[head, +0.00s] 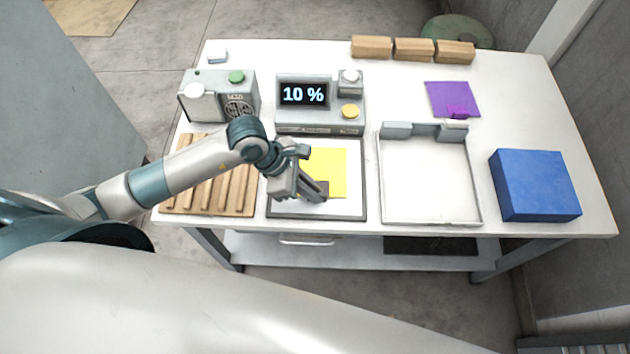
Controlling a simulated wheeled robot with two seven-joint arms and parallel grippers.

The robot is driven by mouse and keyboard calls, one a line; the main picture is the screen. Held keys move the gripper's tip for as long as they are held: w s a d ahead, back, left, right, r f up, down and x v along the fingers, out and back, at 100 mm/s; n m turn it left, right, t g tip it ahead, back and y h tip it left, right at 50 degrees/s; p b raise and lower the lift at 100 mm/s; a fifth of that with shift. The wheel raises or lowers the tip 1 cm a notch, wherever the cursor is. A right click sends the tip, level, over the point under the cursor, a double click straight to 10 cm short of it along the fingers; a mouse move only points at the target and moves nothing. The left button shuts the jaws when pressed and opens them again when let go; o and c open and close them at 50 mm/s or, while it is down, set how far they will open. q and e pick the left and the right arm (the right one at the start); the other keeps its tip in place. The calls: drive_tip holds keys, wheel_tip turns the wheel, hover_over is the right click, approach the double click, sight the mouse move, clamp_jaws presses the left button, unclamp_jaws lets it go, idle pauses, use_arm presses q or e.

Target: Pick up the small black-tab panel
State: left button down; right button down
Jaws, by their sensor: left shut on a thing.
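A small yellow panel (332,172) lies at the white pad (349,208) with a dark frame, in the middle of the table. My left gripper (316,192) is at the panel's lower left part and is shut on it. A dark piece shows at the fingertips; I cannot tell how much of it is the panel's tab and how much is finger. The gripper hides the panel's left side. I cannot tell whether the panel is lifted off the pad. My right gripper is not in view.
A display box reading 10 % (305,118) stands behind the pad, and a grey fan box (248,83) behind the slatted wooden rack (243,206). Right are an empty walled tray (430,185), a purple panel (447,97) and a blue block (534,185). Wooden blocks (413,49) line the back edge.

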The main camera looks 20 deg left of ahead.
use_arm(q)
drive_tip(key=shift+r, duration=0.15)
drive_tip(key=shift+r+b, duration=0.5)
drive_tip(key=shift+r, duration=0.1)
wheel_tip(320, 180, up, 2)
drive_tip(key=shift+w+r+b, duration=0.1)
drive_tip(key=shift+r+b, duration=0.05)
drive_tip(key=shift+b, duration=0.45)
drive_tip(key=s+d+r, duration=0.7)
drive_tip(key=d, duration=0.2)
drive_tip(key=shift+s+r, duration=0.15)
drive_tip(key=shift+s, duration=0.1)
